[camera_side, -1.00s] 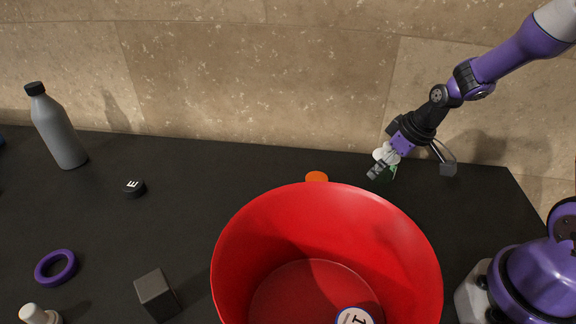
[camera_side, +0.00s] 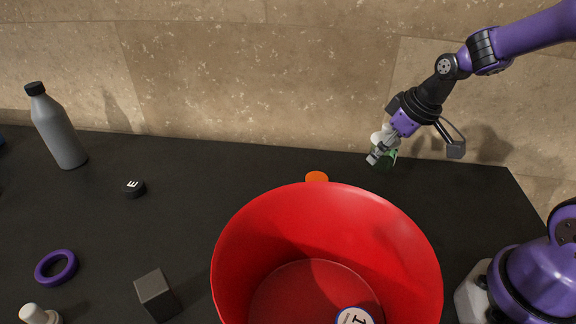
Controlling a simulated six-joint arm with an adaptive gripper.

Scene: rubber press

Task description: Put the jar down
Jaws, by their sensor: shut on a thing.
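The jar (camera_side: 388,158) is a small greenish thing with a whitish top, at the back right of the black table. My gripper (camera_side: 378,150) comes down from the upper right and is shut on it near the top. The fingers hide part of the jar. I cannot tell whether its base touches the table.
A large red bin (camera_side: 420,265) stands in front of my gripper, with a round white-and-blue piece (camera_side: 354,316) inside. An orange disc (camera_side: 317,177) lies behind its rim. A grey bottle (camera_side: 57,130), a black puck (camera_side: 135,188), a purple ring (camera_side: 56,267) and a dark block (camera_side: 155,294) are left.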

